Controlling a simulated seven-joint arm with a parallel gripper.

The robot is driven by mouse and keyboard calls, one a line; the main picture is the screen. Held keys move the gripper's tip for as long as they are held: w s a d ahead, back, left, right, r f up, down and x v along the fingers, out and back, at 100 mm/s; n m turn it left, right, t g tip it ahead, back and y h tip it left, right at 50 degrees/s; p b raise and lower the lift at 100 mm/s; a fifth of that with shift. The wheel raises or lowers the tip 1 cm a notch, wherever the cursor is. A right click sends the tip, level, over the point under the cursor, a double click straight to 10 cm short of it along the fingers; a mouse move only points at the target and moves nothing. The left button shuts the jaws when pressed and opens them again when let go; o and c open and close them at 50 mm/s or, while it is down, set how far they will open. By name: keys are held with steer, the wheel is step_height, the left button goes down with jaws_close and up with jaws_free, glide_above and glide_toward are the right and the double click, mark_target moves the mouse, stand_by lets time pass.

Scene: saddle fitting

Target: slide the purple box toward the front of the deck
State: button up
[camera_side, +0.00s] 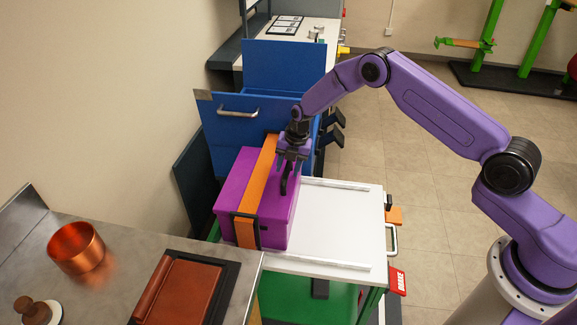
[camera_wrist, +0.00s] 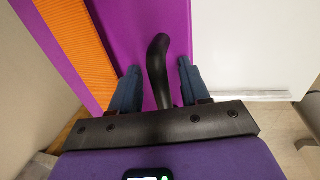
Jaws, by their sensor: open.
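The purple box (camera_side: 235,188) with an orange strap (camera_side: 262,170) sits on the left part of the white deck (camera_side: 335,215). A dark curved handle (camera_side: 286,178) stands out from its right side. My gripper (camera_side: 289,160) is at that side of the box, by the handle. In the wrist view the purple box (camera_wrist: 165,25) fills the upper middle, and the black handle (camera_wrist: 157,65) shows between the two blue fingers of my open gripper (camera_wrist: 158,82). Whether a finger touches the handle cannot be told.
The white deck is bare to the right of the box, with pale rails (camera_side: 320,262) along its edges. Blue panels (camera_side: 250,125) stand behind the box. A metal bench with a copper pot (camera_side: 76,247) and a brown tray (camera_side: 182,290) is at the front left.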

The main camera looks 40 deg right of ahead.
jaws_close()
stand_by(1.3)
